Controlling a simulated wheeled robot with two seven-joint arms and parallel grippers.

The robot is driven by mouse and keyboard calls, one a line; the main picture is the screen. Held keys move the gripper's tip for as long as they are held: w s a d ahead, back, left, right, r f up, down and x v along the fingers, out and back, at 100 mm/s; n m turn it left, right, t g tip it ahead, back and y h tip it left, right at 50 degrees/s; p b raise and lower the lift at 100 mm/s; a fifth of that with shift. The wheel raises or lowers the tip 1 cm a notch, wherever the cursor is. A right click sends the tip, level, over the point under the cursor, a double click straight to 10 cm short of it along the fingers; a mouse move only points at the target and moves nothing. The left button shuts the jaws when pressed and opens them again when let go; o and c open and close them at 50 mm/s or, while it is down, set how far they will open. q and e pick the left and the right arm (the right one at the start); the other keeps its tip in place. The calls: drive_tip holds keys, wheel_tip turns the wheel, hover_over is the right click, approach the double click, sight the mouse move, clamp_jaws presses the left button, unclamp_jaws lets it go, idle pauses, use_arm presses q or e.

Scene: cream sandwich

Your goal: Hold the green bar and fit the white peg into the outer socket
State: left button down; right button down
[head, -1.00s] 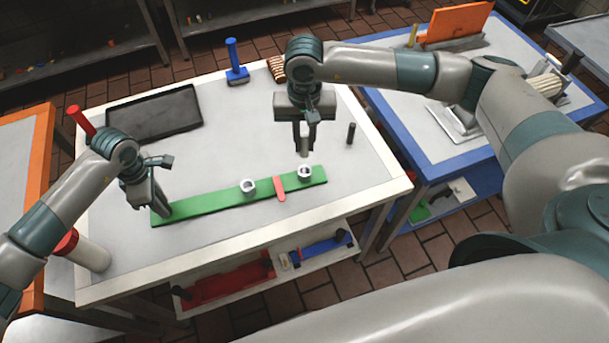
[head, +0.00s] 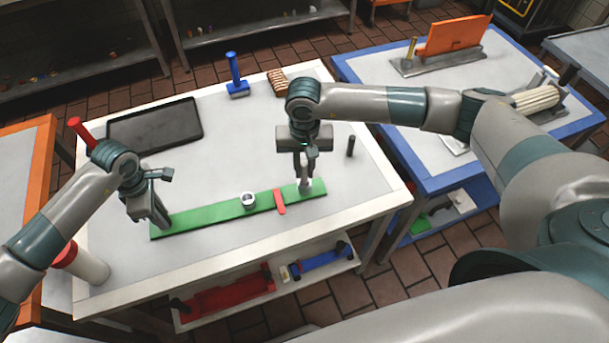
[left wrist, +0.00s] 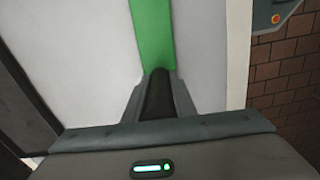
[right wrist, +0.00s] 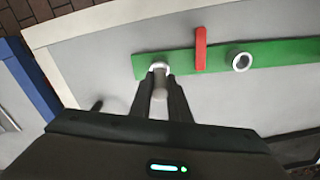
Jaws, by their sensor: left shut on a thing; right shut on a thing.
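The green bar (head: 222,213) lies flat on the white-edged table. My left gripper (head: 160,221) is shut on its left end; the bar also runs away from the fingers in the left wrist view (left wrist: 153,35). My right gripper (head: 305,160) is shut on the upright white peg (head: 305,177) over the bar's right end. The right wrist view shows the peg (right wrist: 159,84) between the fingers, its lower end at the outer socket (right wrist: 160,65). I cannot tell how deep it sits. The inner socket (head: 248,199) is empty.
A red strip (head: 280,202) lies across the bar between the sockets. A dark peg (head: 351,146) stands right of my right gripper. A black tray (head: 155,125) and a blue-handled tool (head: 236,80) are farther back. The middle of the table is clear.

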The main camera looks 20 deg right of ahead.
sight(305, 179)
drive_tip(key=shift+f, duration=1.85)
drive_tip(key=shift+s, duration=0.1)
use_arm(q)
drive_tip(key=shift+s, duration=0.1)
use_arm(e)
drive_tip(key=shift+s+f, duration=0.1)
drive_tip(key=shift+f, duration=0.15)
use_arm(q)
drive_tip(key=shift+s+d+r, duration=0.1)
drive_tip(key=shift+s+r, duration=0.05)
drive_tip(key=shift+r, duration=0.15)
use_arm(e)
drive_tip(key=shift+s+f, duration=0.3)
drive_tip(key=shift+f, duration=0.15)
drive_tip(key=c, duration=1.7)
unclamp_jaws()
use_arm(q)
drive_tip(key=shift+w+f, duration=0.1)
drive_tip(key=shift+w, duration=0.1)
use_arm(e)
drive_tip(key=shift+o, duration=0.2)
drive_tip(key=shift+w+r, duration=0.15)
drive_tip(key=shift+r, duration=0.35)
use_arm(q)
drive_tip(key=shift+f, duration=0.2)
use_arm(e)
drive_tip(key=r, duration=1.1)
drive_tip(key=shift+w, duration=0.35)
drive_tip(key=shift+r, duration=0.75)
